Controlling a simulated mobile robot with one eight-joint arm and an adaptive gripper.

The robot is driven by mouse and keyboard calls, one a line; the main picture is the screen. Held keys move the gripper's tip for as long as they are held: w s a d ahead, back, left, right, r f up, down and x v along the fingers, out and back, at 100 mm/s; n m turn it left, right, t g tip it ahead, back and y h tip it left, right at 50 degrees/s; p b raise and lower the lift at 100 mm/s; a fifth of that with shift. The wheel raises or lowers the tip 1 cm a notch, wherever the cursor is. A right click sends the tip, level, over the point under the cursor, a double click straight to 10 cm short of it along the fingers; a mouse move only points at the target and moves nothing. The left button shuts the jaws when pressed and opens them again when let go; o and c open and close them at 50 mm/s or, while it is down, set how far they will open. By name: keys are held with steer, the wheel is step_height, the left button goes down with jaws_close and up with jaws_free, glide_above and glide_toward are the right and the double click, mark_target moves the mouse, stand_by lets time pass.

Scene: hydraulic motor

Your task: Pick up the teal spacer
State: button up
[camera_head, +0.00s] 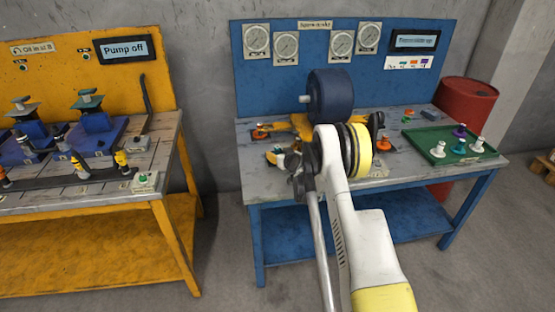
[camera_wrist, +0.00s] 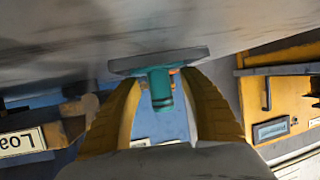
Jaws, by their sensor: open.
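My gripper is open, with a visible gap at the left finger; I cannot tell whether the right finger touches. In the head view, a small teal spot (camera_head: 278,149) shows at the left part of the blue workbench (camera_head: 253,181), beside my arm's end. My arm hides much of that area, and the fingertips are hard to make out there.
A dark blue motor drum (camera_head: 331,95) stands mid-bench. A green tray (camera_head: 456,153) with several coloured pieces lies at the right, near an orange piece (camera_head: 384,145). A yellow workbench (camera_head: 165,225) stands left across a floor gap. A red barrel (camera_head: 466,103) is behind right.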

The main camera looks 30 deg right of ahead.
mark_target(278, 147)
jaws_close()
steer(key=shift+r, duration=0.15)
step_height(278, 147, up, 10)
steer(key=p, duration=0.4)
stand_by(0.5)
